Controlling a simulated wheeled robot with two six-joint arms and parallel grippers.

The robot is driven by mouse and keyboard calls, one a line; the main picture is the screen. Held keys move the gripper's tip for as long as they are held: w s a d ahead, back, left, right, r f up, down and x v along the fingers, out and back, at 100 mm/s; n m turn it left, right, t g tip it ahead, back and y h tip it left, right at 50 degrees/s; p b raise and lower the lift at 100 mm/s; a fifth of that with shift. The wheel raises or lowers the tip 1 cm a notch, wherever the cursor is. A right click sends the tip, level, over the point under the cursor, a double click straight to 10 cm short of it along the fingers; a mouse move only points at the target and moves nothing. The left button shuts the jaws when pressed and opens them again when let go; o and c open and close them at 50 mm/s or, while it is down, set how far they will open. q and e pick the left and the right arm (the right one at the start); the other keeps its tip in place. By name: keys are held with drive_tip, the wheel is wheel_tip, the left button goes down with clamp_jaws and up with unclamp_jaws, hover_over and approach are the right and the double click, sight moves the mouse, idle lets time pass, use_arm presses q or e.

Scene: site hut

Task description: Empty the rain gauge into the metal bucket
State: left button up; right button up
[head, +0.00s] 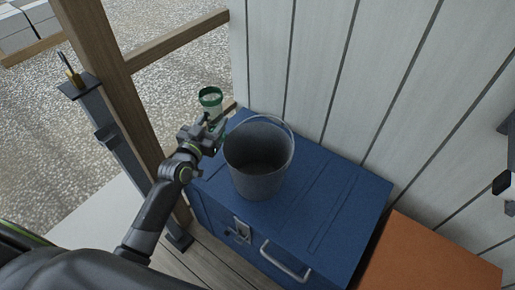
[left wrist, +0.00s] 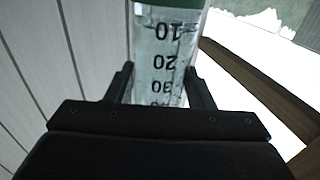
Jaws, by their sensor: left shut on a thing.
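The rain gauge (head: 211,103) is a clear tube with a green rim, held upright or nearly so at the back left of the bucket. My left gripper (head: 215,126) is shut on it. In the left wrist view the gauge (left wrist: 160,55) stands between the two fingers (left wrist: 160,88), with black numbers 10, 20 and 30 showing upside down. How much water it holds I cannot tell. The metal bucket (head: 258,180) stands upright on the blue chest, just right of my left gripper, and its visible inside looks empty. My right gripper is not clearly in view.
The blue chest (head: 335,205) has a latch and a handle on its front. An orange box (head: 425,262) stands to its right. A white plank wall (head: 340,70) rises behind. A wooden post (head: 115,75) and rail stand at left, with gravel beyond.

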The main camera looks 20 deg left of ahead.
use_arm(q)
drive_tip(key=shift+a+f, duration=0.2)
drive_tip(key=shift+d+r, duration=0.1)
drive_tip(key=shift+r, duration=0.1)
